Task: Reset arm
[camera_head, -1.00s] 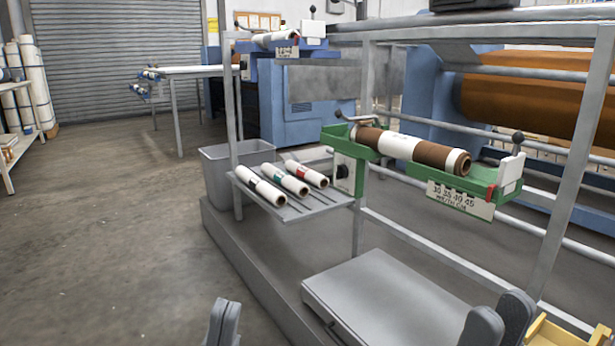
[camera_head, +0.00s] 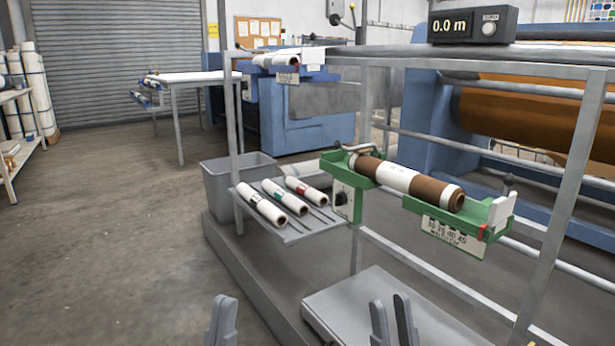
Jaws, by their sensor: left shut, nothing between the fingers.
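My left gripper (camera_head: 222,318) is at the bottom of the head view, left of centre, with its fingers together and nothing between them. It is over the floor in front of the grey platform. My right gripper (camera_head: 391,318) is at the bottom, right of centre. Its two upright fingers stand a little apart, with nothing visible between them. It appears in front of the low grey box (camera_head: 350,300). Both arms behind the grippers are out of view below.
A brown and white roll (camera_head: 397,178) lies in a green holder (camera_head: 410,205) on the metal frame. Three white rolls (camera_head: 272,203) lie on a small shelf beside a grey bin (camera_head: 215,185). A display (camera_head: 472,25) reads 0.0 m. Open floor (camera_head: 110,240) lies left.

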